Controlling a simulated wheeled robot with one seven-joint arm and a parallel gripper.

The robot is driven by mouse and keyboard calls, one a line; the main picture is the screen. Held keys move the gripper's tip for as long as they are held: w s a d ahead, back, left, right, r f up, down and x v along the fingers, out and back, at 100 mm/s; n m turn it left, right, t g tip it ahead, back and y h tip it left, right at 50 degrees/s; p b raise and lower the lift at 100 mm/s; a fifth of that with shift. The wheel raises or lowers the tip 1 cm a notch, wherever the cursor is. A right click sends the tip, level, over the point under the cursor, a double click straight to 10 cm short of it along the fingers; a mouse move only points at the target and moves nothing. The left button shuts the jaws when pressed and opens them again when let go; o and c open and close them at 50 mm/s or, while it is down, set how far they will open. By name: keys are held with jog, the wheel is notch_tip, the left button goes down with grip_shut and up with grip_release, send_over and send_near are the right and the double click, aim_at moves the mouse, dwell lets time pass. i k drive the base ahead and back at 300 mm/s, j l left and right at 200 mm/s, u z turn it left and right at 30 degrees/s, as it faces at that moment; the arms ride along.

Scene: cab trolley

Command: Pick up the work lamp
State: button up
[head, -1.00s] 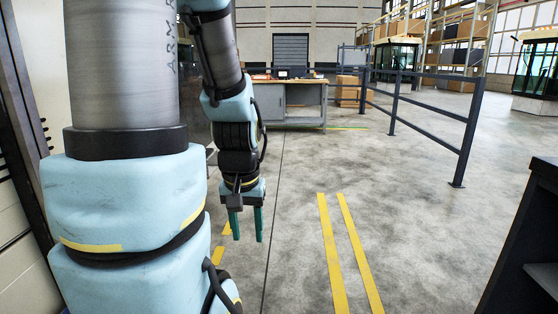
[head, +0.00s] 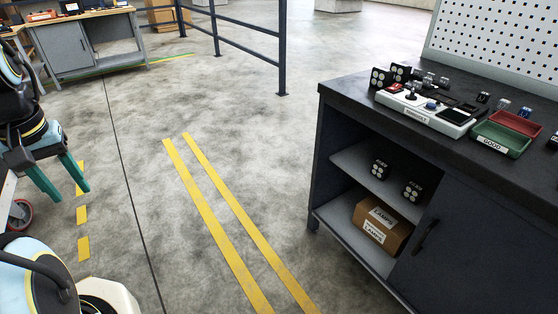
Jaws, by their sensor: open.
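Several small black work lamps with round white lenses show at the right of the head view. One work lamp (head: 379,78) stands on the dark bench top, with another lamp (head: 401,72) just behind it. Two more stand on the bench's upper shelf: one lamp (head: 379,170) further back and one lamp (head: 412,191) nearer. I cannot tell which one the task means. My gripper (head: 73,196) is at the far left, its green fingers apart and pointing down, empty, over the floor and well away from the lamps.
The dark workbench (head: 341,88) carries a white test unit (head: 425,112), a red tray (head: 520,122) and a green tray (head: 501,138) marked GOOD. A cardboard box (head: 382,224) labelled LAMPS sits on the lower shelf. A railing (head: 282,65) stands behind. The floor between is clear.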

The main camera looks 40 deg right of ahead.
aim_at(414, 193)
jog(key=k+z, duration=0.1)
jog(key=k, duration=0.55)
jog(key=z, duration=2.25)
jog(key=k+z, duration=0.15)
jog(key=z, duration=0.25)
jog(key=k+z, duration=0.1)
jog(key=z, duration=0.25)
jog(key=i+j, duration=0.15)
jog(key=i, duration=0.15)
jog(key=i+j, duration=0.6)
jog(key=j, duration=0.2)
jog(key=i+j, duration=0.1)
jog(key=j, duration=1.05)
jog(key=i+j, duration=0.15)
jog(key=j, duration=0.45)
jog(key=j+z, duration=0.25)
jog(key=j, duration=0.35)
jog(key=j+z, duration=0.25)
jog(key=j, duration=0.3)
